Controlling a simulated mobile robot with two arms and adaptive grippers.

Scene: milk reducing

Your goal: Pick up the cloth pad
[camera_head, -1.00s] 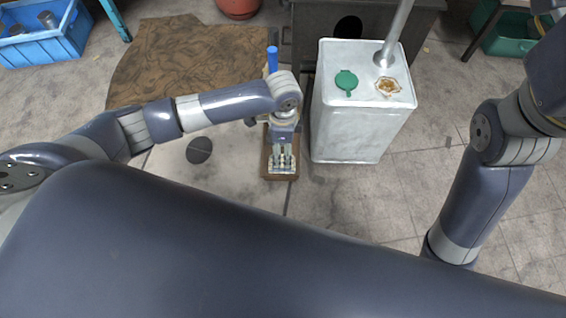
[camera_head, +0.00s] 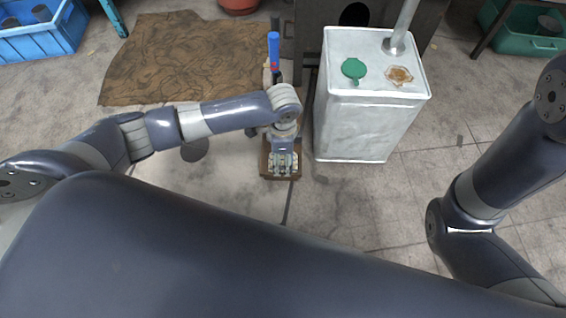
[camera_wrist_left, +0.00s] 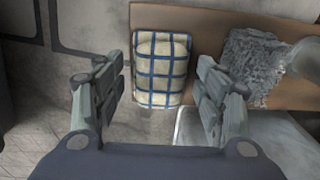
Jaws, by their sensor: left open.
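The cloth pad (camera_wrist_left: 160,68) is cream with a blue check and shows in the left wrist view, lying at the left end of a brown board (camera_wrist_left: 210,30). My left gripper (camera_wrist_left: 162,88) is open, with one finger on each side of the pad's lower part in that view. I cannot tell how high the fingers are above it. In the head view my left gripper (camera_head: 283,164) points down over the small brown board, and the pad is hidden or too small to make out. My right arm shows at the right, but its gripper is out of view.
A grey fibrous clump (camera_wrist_left: 256,64) lies on the board beside the pad. A large white metal can (camera_head: 352,125) with a green cap stands close right of my left gripper. A blue-handled tool (camera_head: 273,50) is just behind. Brown patterned matting (camera_head: 185,60) lies at the back left.

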